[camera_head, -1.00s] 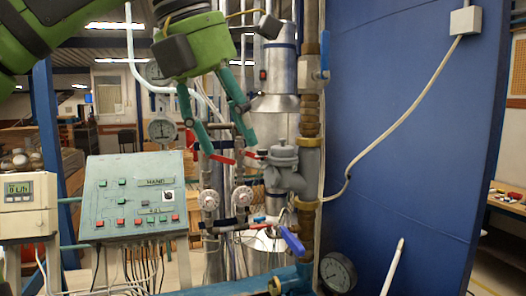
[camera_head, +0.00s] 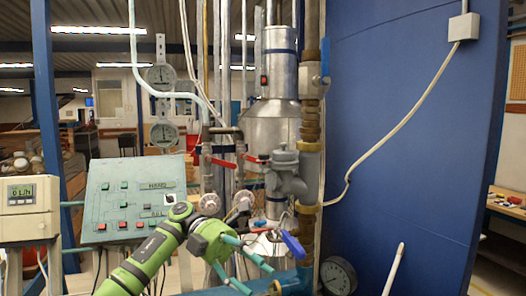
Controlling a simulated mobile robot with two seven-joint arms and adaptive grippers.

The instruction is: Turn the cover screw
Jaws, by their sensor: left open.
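A grey cast fitting (camera_head: 288,178) with a round cap (camera_head: 284,151) on top sits on the vertical brass-coloured pipe, right of centre. I cannot pick out the cover screw for certain. My left gripper (camera_head: 260,281) reaches in from the lower left. Its two teal fingers are spread and point to the lower right, with nothing seen between them. They are below the grey fitting, near a blue lever handle (camera_head: 293,244), and appear apart from the fitting. My right gripper is not in view.
A green control panel (camera_head: 125,195) and a white display box (camera_head: 28,207) stand at the left. Red lever handles (camera_head: 222,163) sit left of the fitting. A black gauge (camera_head: 337,276) is at the lower right. A blue wall panel (camera_head: 420,150) fills the right side.

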